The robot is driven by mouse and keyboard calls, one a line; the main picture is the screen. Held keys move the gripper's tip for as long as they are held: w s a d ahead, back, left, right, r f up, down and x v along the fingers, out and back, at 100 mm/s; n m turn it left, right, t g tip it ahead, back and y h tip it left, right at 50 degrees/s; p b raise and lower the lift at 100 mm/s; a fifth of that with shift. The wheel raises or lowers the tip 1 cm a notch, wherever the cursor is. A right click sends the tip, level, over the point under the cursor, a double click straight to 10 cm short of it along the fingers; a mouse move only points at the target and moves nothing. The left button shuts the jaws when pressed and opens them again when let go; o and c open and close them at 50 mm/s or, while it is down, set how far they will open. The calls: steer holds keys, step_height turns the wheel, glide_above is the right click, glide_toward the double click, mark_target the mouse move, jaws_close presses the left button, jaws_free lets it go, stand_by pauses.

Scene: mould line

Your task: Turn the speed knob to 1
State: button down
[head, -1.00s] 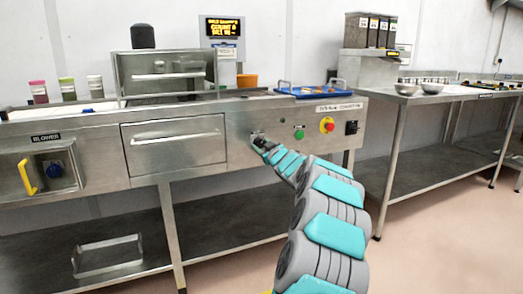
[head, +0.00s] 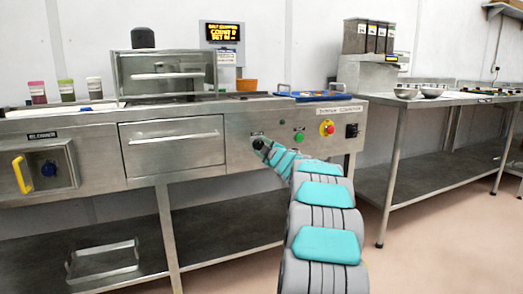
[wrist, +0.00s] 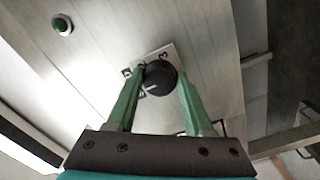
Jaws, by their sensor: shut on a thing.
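The speed knob (wrist: 161,78) is a round black dial on a small pale plate with printed numbers, in the wrist view. A light pointer line shows on its face, but I cannot tell for sure which number it points at. My gripper (wrist: 160,84) has its two green fingers on either side of the knob, shut on it. In the head view my gripper (head: 262,146) is at the steel front panel (head: 240,125), and it mostly hides the knob there.
A green button (head: 299,137) and a red emergency stop (head: 327,128) on yellow are right of my gripper. A black switch (head: 351,131) is farther right. A drawer (head: 172,146) is to the left.

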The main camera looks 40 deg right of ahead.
steer(key=shift+f, duration=0.1)
stand_by(0.4)
steer(key=shift+c, duration=1.5)
jaws_free()
steer(key=shift+s, duration=0.1)
steer(key=v, duration=0.7)
steer(key=shift+s+b, duration=0.3)
steer(key=shift+b, duration=0.1)
steer(key=shift+a, duration=0.1)
